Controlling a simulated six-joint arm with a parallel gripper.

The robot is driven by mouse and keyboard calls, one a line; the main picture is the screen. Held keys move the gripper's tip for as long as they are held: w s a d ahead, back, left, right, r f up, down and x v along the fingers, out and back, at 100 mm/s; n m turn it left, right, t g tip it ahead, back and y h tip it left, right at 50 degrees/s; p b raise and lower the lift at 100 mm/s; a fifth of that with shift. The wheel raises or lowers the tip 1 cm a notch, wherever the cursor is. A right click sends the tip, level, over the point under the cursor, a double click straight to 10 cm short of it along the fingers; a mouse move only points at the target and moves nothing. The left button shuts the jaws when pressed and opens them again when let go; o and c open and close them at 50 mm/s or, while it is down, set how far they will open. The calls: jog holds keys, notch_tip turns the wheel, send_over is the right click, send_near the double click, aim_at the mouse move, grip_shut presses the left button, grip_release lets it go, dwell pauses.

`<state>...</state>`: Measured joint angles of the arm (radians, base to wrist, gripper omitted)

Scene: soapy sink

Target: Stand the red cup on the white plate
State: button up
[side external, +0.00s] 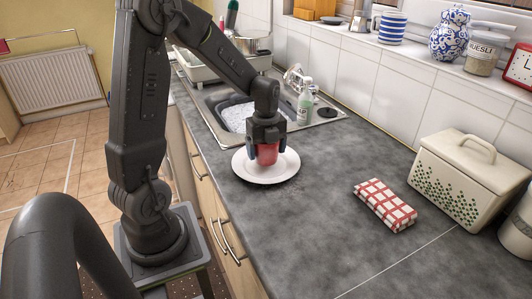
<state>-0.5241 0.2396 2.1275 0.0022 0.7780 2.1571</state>
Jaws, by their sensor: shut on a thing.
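The red cup (267,155) is upright between the fingers of my gripper (267,148), which is shut on it. The cup is over the middle of the white plate (282,174). Its base looks at or very close to the plate's surface; I cannot tell whether they touch. The gripper comes down from above and hides the cup's upper part. The plate lies flat on the grey counter, near its front edge and just this side of the sink.
The soapy sink (238,117) is behind the plate, with a green-labelled bottle (305,106) at its right. A red-checked cloth (385,205) and a cream bread bin (468,178) stand to the right. The counter (300,230) in front of the plate is clear.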

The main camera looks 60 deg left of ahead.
jog(key=shift+f, duration=0.75)
jog(key=shift+f, duration=0.15)
jog(key=o, duration=0.9)
notch_tip(320, 180, up, 11)
jog(key=shift+s+d+r+n+t, duration=0.95)
jog(key=shift+s+d+n, duration=1.05)
jog(key=shift+d+n, duration=1.1)
jog(key=shift+s+d+r+n+t, duration=0.95)
jog(key=shift+s+d+n, duration=1.1)
jog(key=shift+d+n, duration=1)
jog(key=shift+s+d+r+n+t, duration=0.95)
jog(key=shift+s+d+n, duration=1.05)
jog(key=shift+d+n, duration=1.1)
jog(key=shift+a, duration=0.2)
